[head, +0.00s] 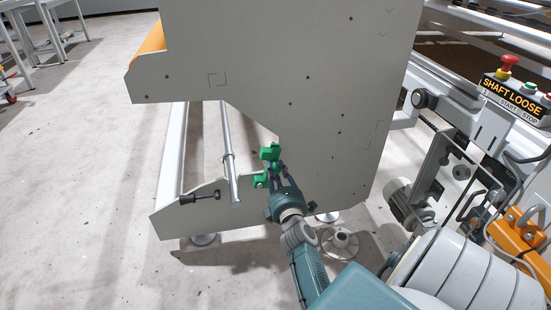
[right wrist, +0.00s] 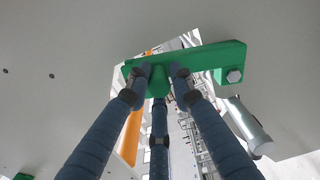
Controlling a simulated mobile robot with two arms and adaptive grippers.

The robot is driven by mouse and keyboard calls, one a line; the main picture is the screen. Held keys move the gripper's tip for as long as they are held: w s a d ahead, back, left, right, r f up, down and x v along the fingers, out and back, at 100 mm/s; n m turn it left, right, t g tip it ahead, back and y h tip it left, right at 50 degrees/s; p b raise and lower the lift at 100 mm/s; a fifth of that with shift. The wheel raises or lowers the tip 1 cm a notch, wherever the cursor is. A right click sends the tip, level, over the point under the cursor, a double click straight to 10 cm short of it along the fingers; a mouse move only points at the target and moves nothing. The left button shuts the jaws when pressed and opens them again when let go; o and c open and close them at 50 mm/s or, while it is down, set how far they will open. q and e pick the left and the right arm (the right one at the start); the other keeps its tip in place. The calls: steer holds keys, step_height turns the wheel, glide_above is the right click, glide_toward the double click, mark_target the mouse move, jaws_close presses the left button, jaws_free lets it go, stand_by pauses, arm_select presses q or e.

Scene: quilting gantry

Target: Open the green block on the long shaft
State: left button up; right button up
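The green block shows in the head view as an upper green piece (head: 270,152) and a lower green piece (head: 261,182), at the edge of the grey side plate. The long shaft (head: 228,155) is a silver rod running down just left of it. My right gripper (head: 270,166) is at the block. In the right wrist view the green bar (right wrist: 205,60) has a bolt at its right end. The fingers (right wrist: 160,75) are closed around its rounded green knob, one on each side and a third below. My left gripper is not in view.
The big grey side plate (head: 300,70) stands right behind my right gripper. A black-handled lever (head: 200,197) sits on the lower frame to the left. A control box (head: 512,95) reading "SHAFT LOOSE" is at the right.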

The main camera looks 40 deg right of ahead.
steer(key=shift+o, duration=1.3)
steer(key=shift+r, duration=0.1)
step_height(320, 180, up, 10)
steer(key=shift+f, duration=0.1)
